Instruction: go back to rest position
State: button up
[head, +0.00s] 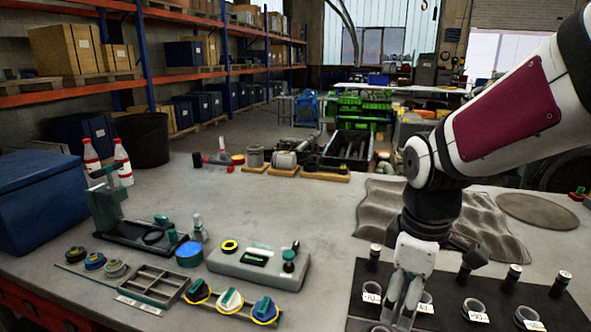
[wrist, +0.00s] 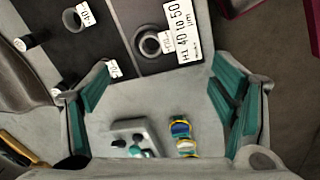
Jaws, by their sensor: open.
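My gripper (head: 401,302) hangs from my arm at the right of the head view, fingers pointing down over the black mat (head: 350,291) with labelled rings. In the wrist view my gripper (wrist: 165,95) is open, with its green-padded fingers wide apart at left and right. Nothing is between the fingers. A metal ring (wrist: 148,44) and a white printed label (wrist: 184,30) on the mat show beyond the fingers in the wrist view. The fingers partly hide the mat in the head view; I cannot tell their exact height above it.
A grey fixture block (head: 233,267), a divided tray (head: 154,283) and several coloured caps stand at front left. A green press (head: 107,205) and a blue crate (head: 38,205) are farther left. A rumpled grey cloth (head: 385,208) lies behind the mat. The table's middle is clear.

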jog(key=s+r+m+t, duration=0.1)
jog(key=s+r+m, duration=0.2)
jog(key=s+m, duration=0.2)
jog(key=s+r+m+t, duration=0.2)
jog(key=s+r+m, duration=0.2)
jog(key=s, duration=0.4)
jog(key=shift+s+m, duration=0.4)
jog(key=shift+m, duration=0.5)
